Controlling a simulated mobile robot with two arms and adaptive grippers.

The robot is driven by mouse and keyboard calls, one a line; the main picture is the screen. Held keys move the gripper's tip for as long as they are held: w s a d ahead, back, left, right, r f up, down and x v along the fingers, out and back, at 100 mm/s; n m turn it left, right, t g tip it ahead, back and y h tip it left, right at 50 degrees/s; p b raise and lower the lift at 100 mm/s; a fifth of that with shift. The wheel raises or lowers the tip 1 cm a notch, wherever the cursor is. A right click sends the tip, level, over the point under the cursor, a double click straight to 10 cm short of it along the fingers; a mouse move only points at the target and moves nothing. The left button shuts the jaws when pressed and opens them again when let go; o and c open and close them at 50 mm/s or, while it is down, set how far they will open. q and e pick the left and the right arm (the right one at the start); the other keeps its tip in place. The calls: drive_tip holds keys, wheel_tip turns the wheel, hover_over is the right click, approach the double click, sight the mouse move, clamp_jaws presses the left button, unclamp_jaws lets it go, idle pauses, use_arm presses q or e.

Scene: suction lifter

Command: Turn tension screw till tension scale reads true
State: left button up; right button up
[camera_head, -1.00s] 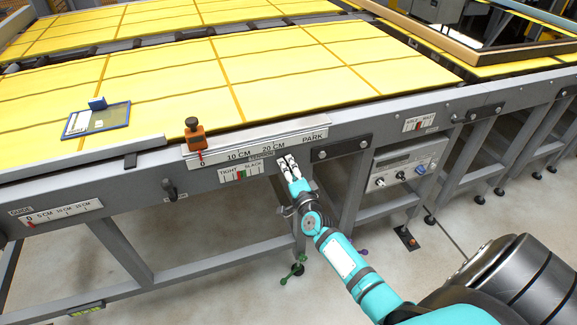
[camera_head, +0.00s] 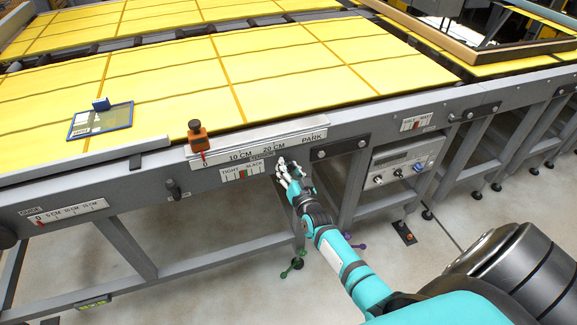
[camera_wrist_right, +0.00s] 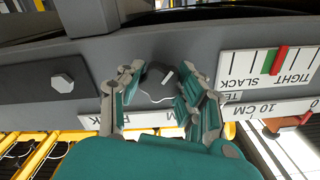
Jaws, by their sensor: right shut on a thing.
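The tension screw (camera_wrist_right: 160,80) is a dark round knob with a pale mark on the grey rail. My right gripper (camera_wrist_right: 158,97) is shut on it, with one finger on each side, in the wrist view. In the head view my right gripper (camera_head: 281,164) hides the screw. The tension scale (camera_head: 241,174) is a white plate marked TIGHT and SLACK, left of the gripper. It shows upside down in the wrist view (camera_wrist_right: 262,70). There a red pointer (camera_wrist_right: 281,60) stands beside a green band (camera_wrist_right: 267,61), on its TIGHT side. My left gripper is out of view.
An orange block with a dark knob (camera_head: 197,139) sits at 0 on the ruler (camera_head: 262,146) above. A bolted dark plate (camera_head: 340,147) and a control box (camera_head: 400,165) lie to the right. A black handle (camera_head: 173,188) is left. Floor below is mostly open.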

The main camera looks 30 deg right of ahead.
drive_tip(key=n, duration=0.4)
drive_tip(key=shift+f+n+p, duration=0.15)
drive_tip(key=shift+n+p, duration=0.15)
drive_tip(key=shift+p, duration=0.05)
drive_tip(key=shift+n, duration=1.6)
drive_tip(key=o, duration=1.2)
drive_tip(key=shift+s, duration=0.1)
drive_tip(key=v, duration=1.2)
